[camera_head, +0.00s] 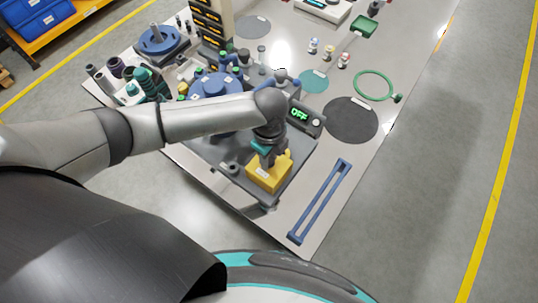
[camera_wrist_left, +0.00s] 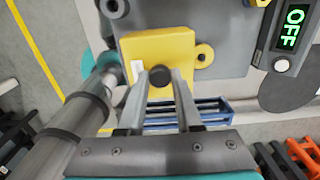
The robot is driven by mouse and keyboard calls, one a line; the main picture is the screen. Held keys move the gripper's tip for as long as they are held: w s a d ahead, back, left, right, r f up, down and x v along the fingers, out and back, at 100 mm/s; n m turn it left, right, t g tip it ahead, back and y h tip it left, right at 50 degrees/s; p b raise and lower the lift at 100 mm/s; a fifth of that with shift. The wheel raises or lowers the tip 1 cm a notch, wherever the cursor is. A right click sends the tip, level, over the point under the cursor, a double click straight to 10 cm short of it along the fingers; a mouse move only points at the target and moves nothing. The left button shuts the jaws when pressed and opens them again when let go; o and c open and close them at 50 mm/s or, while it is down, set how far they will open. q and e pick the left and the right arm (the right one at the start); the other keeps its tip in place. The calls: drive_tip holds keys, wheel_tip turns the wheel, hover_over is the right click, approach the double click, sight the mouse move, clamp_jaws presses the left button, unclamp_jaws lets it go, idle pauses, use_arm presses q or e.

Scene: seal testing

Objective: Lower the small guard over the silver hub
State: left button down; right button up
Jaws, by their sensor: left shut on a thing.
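The small guard is a yellow box-like cover (camera_head: 268,176) at the front of the grey base plate in the head view. It also shows in the left wrist view (camera_wrist_left: 155,47), with a dark round knob (camera_wrist_left: 160,75) at its near edge. My left gripper (camera_head: 268,152) is over the guard, its two fingers on either side of the knob, shut on it. The left fingers also show in the left wrist view (camera_wrist_left: 161,88). I cannot make out the silver hub; the guard or my arm may hide it. I cannot tell whether the guard rests on the plate. My right gripper is not in view.
A dark unit with a green OFF display (camera_head: 299,115) stands right of the guard. A blue rectangular frame (camera_head: 320,203) lies near the table's right edge. A black round mat (camera_head: 350,120) and a green ring (camera_head: 374,85) lie farther back. Blue round parts (camera_head: 215,88) stand behind my arm.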

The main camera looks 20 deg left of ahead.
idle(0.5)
use_arm(q)
drive_tip(key=c, duration=0.5)
unclamp_jaws()
drive_tip(key=shift+f, duration=0.1)
wheel_tip(320, 180, up, 9)
drive_tip(key=p, duration=1)
